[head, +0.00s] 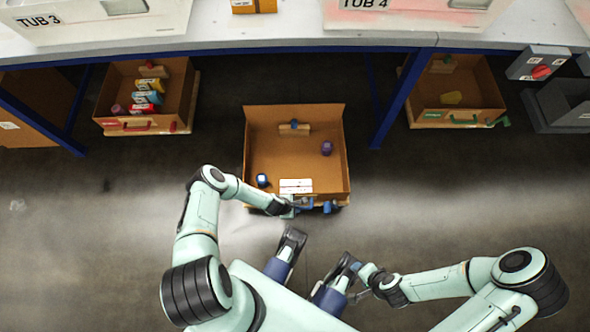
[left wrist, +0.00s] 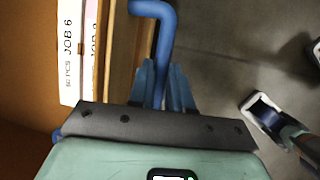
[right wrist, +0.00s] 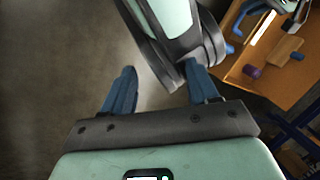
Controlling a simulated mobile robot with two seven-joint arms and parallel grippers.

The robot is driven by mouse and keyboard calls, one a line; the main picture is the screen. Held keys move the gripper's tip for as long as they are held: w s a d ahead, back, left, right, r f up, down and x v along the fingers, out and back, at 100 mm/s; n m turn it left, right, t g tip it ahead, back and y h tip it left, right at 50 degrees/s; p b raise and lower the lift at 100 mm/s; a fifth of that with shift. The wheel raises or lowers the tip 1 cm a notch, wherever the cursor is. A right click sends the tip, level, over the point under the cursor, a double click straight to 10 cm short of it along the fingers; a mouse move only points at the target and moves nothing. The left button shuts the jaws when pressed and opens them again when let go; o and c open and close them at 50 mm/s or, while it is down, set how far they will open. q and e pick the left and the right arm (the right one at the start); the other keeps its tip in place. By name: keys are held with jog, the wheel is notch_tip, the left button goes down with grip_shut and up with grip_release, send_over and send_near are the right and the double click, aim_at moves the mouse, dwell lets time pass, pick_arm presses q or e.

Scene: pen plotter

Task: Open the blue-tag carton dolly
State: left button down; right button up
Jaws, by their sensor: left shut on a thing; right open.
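The blue-handled carton dolly (head: 347,160) stands on the floor at centre in the head view, its top open. Inside are a purple cylinder (head: 327,148), a dark blue cylinder (head: 262,180) and a white card (head: 296,186); the card reads JOB 6 in the left wrist view (left wrist: 70,50). My left gripper (head: 293,207) is shut on the blue handle (left wrist: 160,20) at the near wall; the fingers hide part of it. My right gripper (right wrist: 160,88) is open and empty, low at the right near my base. The blue tag is not clear.
A red-handled carton (head: 115,95) stands under the table at left, a green-handled one (head: 480,95) at right. The blue table frame (head: 395,100) rises right of the middle carton. Grey boxes (head: 540,62) stand far right. The floor left of the middle carton is clear.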

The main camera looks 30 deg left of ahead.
pick_arm(q)
jog(key=c, duration=1.2)
grip_release()
jog(key=shift+s+d+f, duration=0.1)
jog(key=shift+s, duration=0.1)
jog(key=shift+o, duration=0.7)
jog(key=shift+w, duration=0.15)
jog(key=p+v, duration=0.4)
jog(key=v, duration=0.9)
jog(key=shift+r+p, duration=0.25)
jog(key=shift+p, duration=0.15)
pick_arm(e)
jog(key=s+a+r+g, duration=0.1)
jog(key=s+r, duration=0.3)
jog(key=r, duration=0.1)
jog(key=shift+s+a+g+y, duration=0.3)
jog(key=shift+s+a, duration=0.05)
